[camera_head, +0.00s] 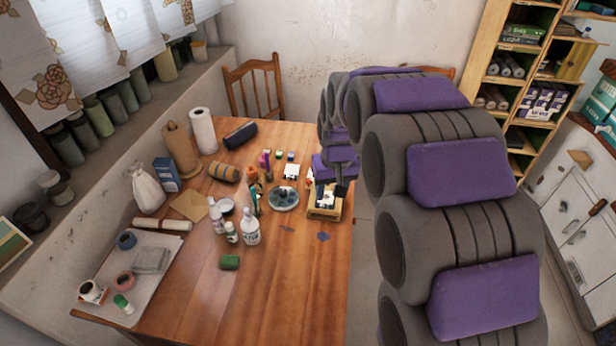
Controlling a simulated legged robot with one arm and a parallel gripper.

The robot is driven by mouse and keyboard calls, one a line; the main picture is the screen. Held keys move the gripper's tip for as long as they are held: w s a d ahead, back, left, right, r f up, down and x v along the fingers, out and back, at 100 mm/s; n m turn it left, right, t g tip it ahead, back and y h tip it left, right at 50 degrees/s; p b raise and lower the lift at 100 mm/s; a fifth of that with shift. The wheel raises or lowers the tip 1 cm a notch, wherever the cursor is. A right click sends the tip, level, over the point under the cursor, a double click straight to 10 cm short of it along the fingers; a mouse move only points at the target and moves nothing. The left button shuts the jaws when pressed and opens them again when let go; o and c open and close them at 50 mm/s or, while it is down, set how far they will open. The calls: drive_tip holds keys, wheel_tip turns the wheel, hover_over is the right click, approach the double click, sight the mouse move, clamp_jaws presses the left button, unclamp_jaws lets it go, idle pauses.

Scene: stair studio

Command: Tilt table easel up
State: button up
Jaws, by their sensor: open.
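The table easel (325,214) appears to be the small light-wood frame near the right edge of the wooden table. It looks low and nearly flat, with a dark and white surface partly visible on it. My gripper (341,190) is directly above its back part, pointing down, and open. Its dark fingers overlap the easel in the picture, so I cannot tell whether they touch it. My grey and purple arm reaches in from the right and hides what lies behind it.
Bottles (250,227), a round palette (284,198) and small paint items stand left of the easel. A green block (229,262) lies nearer. The table's front right is clear. A chair (254,88) stands behind.

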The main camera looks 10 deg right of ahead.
drive_tip(key=w+f+t+p, duration=0.15)
drive_tip(key=w+f, duration=0.25)
drive_tip(key=w, duration=1)
drive_tip(key=t, duration=0.1)
approach(308, 180)
drive_tip(key=b+x, duration=0.2)
drive_tip(key=x, duration=0.7)
drive_tip(key=shift+d+b, duration=0.1)
drive_tip(key=shift+b, duration=0.25)
drive_tip(key=shift+r, duration=0.1)
clamp_jaws()
drive_tip(key=shift+t, duration=0.25)
